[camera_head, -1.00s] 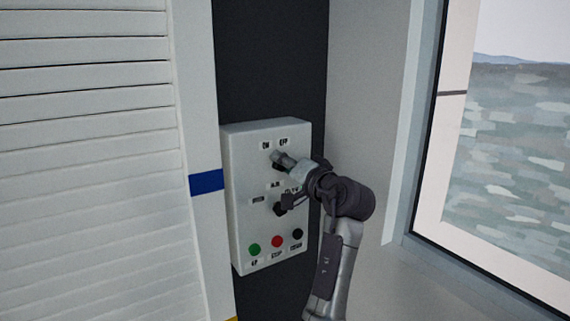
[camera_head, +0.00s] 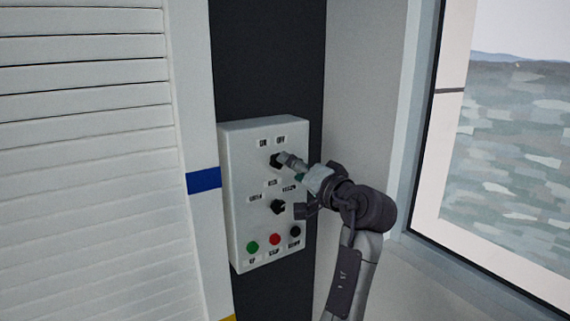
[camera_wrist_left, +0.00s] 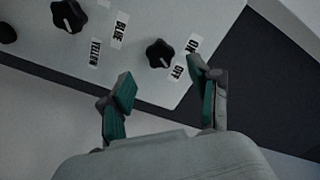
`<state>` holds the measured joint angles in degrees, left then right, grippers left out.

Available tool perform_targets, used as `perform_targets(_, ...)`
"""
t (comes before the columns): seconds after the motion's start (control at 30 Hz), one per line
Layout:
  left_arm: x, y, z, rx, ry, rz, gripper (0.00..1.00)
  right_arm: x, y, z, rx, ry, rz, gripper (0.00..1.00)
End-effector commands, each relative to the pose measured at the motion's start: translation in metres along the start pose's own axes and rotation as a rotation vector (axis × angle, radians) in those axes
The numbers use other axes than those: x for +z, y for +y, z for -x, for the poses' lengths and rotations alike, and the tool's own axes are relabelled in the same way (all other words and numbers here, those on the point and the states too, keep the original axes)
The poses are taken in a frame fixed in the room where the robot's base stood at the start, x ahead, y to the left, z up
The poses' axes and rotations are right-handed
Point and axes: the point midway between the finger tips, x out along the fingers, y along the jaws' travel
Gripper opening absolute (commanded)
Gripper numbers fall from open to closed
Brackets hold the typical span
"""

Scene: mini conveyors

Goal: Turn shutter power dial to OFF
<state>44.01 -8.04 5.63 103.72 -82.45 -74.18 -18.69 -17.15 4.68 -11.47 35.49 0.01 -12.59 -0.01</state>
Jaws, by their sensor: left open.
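The shutter power dial (camera_head: 275,160) is a black knob high on a white control box (camera_head: 240,188). It also shows in the left wrist view (camera_wrist_left: 160,53), beside the ON label (camera_wrist_left: 194,43) and OFF label (camera_wrist_left: 177,71). Its exact pointing direction is hard to tell. My left gripper (camera_head: 289,160) is in front of the dial, to its right. In the left wrist view its green-padded fingers (camera_wrist_left: 160,72) are open and empty, spread to either side of the dial and short of it. My right gripper is not in view.
A second black dial (camera_head: 278,207) sits below, with BLUE (camera_wrist_left: 119,29) and YELLOW (camera_wrist_left: 95,52) labels in the wrist view. Green (camera_head: 252,247), red (camera_head: 275,239) and black (camera_head: 295,231) buttons line the bottom. A slatted shutter (camera_head: 85,160) stands left and a window (camera_head: 510,150) right.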

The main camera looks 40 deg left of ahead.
Motion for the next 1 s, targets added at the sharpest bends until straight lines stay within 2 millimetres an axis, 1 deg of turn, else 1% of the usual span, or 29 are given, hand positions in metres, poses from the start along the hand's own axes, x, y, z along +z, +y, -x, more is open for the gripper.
perform_targets(0.03, -0.001, 0.001, 0.013, 0.003, 0.002, 0.001, 0.62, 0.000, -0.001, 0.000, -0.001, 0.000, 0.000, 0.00)
perform_targets(0.2, 0.000, 0.001, 0.045, 0.002, 0.002, 0.000, 0.62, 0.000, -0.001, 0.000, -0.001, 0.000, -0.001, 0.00)
perform_targets(0.3, 0.000, 0.001, 0.059, 0.002, 0.001, -0.001, 0.62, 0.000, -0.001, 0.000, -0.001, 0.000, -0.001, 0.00)
perform_targets(0.4, 0.000, 0.000, 0.067, 0.000, 0.001, -0.001, 0.62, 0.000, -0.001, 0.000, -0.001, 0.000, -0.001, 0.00)
perform_targets(0.53, 0.000, 0.000, 0.071, 0.000, 0.000, -0.001, 0.62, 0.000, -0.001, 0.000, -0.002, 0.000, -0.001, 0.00)
perform_targets(1.0, 0.000, 0.000, 0.070, -0.001, 0.000, -0.001, 0.62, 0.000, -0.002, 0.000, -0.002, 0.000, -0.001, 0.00)
